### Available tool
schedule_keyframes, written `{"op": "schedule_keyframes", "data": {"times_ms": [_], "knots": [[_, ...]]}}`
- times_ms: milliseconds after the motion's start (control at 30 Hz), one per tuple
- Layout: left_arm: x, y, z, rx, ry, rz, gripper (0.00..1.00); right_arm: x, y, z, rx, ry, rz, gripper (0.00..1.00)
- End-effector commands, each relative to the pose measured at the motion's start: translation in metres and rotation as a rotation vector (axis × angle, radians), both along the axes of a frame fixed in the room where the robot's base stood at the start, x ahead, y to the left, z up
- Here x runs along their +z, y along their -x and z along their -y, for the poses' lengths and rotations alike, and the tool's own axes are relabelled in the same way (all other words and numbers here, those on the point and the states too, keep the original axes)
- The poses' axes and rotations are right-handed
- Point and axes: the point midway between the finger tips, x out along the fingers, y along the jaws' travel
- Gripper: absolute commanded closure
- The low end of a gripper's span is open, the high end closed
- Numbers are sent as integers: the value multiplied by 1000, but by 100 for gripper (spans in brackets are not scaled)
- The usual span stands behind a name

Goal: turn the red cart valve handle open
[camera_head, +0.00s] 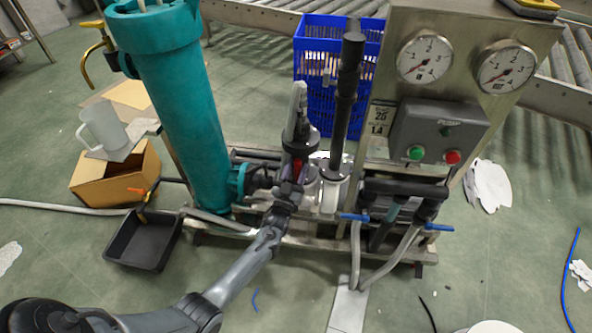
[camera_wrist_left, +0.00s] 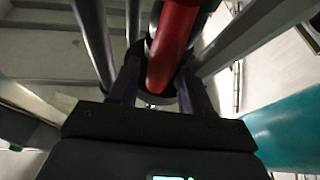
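The red valve handle (camera_head: 298,168) is on the low pipework of the cart, between the teal cylinder and the gauge panel. It is mostly hidden by my left gripper in the head view. In the left wrist view the red handle (camera_wrist_left: 172,45) comes down from the top to between the fingers. My left gripper (camera_head: 296,177) is at the handle. Its two dark fingers (camera_wrist_left: 160,88) stand apart, one on each side of the red handle; whether they press on it I cannot tell. My right gripper is not in view.
The teal cylinder (camera_head: 185,100) stands left of the handle. A black upright pipe (camera_head: 347,85) and a gauge panel (camera_head: 440,125) stand to the right. A blue crate (camera_head: 318,65) is behind. A black tray (camera_head: 145,240) and an open cardboard box (camera_head: 115,178) are on the floor at left.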

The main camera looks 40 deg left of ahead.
Motion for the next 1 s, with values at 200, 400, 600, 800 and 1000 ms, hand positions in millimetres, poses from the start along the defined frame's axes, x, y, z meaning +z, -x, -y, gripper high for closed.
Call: {"op": "schedule_keyframes", "data": {"times_ms": [200, 400, 600, 800, 1000], "knots": [[2, 0, 0, 0, -2, 3, 46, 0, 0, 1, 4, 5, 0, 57], [1, 3, 2, 0, -2, 2, 46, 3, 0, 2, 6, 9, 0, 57], [-5, 24, 10, -1, -2, 0, 46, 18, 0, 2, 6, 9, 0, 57], [-19, 54, 22, 0, -1, 1, 46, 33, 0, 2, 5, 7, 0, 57], [-31, 78, 31, 0, -2, 2, 46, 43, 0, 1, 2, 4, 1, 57]]}}
